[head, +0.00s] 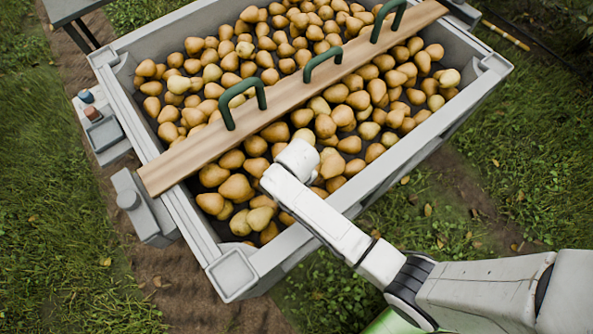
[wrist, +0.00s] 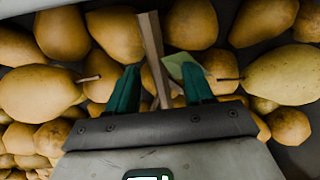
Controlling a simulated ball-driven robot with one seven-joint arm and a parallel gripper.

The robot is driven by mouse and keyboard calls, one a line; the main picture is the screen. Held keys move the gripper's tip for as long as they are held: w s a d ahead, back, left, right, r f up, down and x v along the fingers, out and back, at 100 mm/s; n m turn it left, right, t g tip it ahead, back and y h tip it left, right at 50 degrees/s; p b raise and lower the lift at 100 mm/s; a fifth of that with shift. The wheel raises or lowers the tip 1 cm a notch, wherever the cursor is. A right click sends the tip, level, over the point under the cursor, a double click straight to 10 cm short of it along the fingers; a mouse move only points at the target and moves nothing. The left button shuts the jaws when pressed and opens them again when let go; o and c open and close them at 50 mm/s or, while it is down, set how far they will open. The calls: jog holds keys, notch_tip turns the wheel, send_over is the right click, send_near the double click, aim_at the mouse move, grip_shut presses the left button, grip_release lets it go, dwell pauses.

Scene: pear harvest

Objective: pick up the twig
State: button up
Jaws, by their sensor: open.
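The twig (wrist: 153,45) is a straight brown stick with a green leaf (wrist: 176,65), lying over pears in the wrist view. It runs from above the fingertips down between the two green fingers of my gripper (wrist: 161,71). The fingers are apart, one on each side of the twig, and no grip on it shows. The leaf is close to the right finger; I cannot tell whether they touch. In the head view my arm reaches over the near side of the bin, and the twig and my fingers are hidden or too small to make out.
The grey bin (head: 340,199) is full of yellow-brown pears (head: 236,187) that surround my fingers. A wooden board (head: 290,108) with green handles (head: 323,62) lies across the bin. The bin's raised walls stand close to my arm. Grass (head: 50,240) lies outside.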

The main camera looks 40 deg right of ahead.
jog(key=shift+c, duration=0.2)
grip_shut()
dwell(0.3)
